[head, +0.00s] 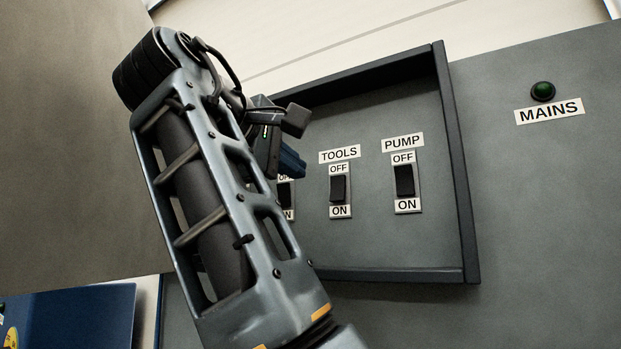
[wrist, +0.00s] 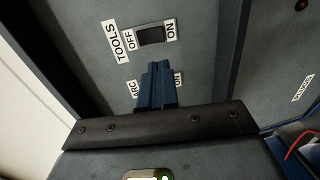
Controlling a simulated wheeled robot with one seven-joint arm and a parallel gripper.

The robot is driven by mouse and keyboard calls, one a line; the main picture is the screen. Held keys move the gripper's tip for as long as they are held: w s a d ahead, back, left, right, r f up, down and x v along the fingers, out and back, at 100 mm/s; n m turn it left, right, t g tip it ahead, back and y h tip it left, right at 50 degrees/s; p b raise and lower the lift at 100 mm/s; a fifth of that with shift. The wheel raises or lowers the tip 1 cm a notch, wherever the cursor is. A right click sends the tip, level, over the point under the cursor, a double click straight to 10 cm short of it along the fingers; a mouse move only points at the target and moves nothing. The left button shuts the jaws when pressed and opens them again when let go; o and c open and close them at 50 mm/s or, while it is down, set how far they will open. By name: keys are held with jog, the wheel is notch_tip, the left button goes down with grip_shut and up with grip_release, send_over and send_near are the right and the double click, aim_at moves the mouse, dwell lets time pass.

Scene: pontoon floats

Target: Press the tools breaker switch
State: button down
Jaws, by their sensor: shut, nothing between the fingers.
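The tools breaker switch (head: 338,189) is a black rocker between an OFF label above and an ON label below, under a TOOLS label. It also shows in the wrist view (wrist: 152,35), beyond my fingertips. Which way its rocker is tipped is too small to tell. My gripper (head: 292,161) is left of the tools switch in the head view. In the wrist view its blue fingers (wrist: 157,68) are together and empty, over the neighbouring switch marked ARC, whose rocker they hide. Contact with the panel cannot be told.
The pump switch (head: 404,180) is right of the tools switch. A raised dark frame (head: 458,170) surrounds the switches. A dark green lamp (head: 542,91) sits above a MAINS label, outside the frame. A blue object (head: 75,318) is at the lower left.

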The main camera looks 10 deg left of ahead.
aim_at(337, 198)
jog(key=p+x, duration=0.1)
jog(key=x, duration=1.1)
jog(key=shift+w+d, duration=0.1)
jog(key=shift+w, duration=0.1)
jog(key=shift+f, duration=0.15)
